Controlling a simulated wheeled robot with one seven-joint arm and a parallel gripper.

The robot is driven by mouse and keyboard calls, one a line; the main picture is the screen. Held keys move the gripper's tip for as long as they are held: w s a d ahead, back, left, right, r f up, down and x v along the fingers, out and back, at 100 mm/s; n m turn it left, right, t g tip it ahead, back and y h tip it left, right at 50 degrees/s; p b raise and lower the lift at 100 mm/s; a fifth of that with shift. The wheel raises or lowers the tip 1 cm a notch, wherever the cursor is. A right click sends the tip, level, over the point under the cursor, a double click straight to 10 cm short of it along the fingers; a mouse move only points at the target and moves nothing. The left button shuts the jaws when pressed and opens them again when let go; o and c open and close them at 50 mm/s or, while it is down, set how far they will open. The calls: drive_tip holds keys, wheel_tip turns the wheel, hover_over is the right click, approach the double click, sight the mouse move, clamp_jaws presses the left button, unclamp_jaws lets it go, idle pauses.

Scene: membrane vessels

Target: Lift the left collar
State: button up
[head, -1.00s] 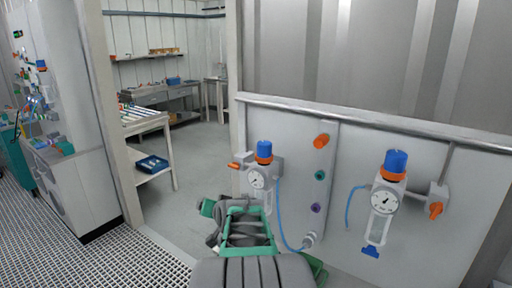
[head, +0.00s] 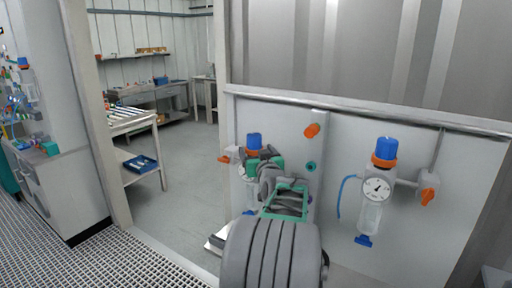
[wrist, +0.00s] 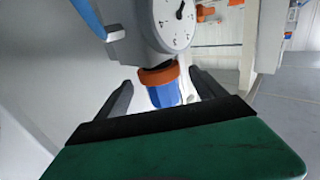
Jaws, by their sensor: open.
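The left regulator has a blue knob (head: 254,141) above an orange collar (head: 251,152). My gripper (head: 262,160) is in front of it and hides much of its body in the head view. In the wrist view, which shows the regulator upside down, the orange collar (wrist: 158,75) and blue knob (wrist: 163,95) lie between the two dark fingers of my gripper (wrist: 160,82). The fingers are open and stand apart from the collar on both sides. The white dial gauge (wrist: 174,25) shows above the collar there.
The right regulator with its own orange collar (head: 383,160) and gauge is on the same grey panel (head: 335,140). A doorpost and a table (head: 130,120) with a blue tray (head: 141,164) are left.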

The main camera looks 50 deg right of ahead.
drive_tip(key=p+x, duration=0.1)
drive_tip(key=x, duration=0.5)
drive_tip(key=shift+w+d+p, duration=0.1)
drive_tip(key=shift+w+p, duration=0.1)
drive_tip(key=shift+p, duration=0.1)
drive_tip(key=shift+c, duration=0.2)
clamp_jaws()
idle(0.3)
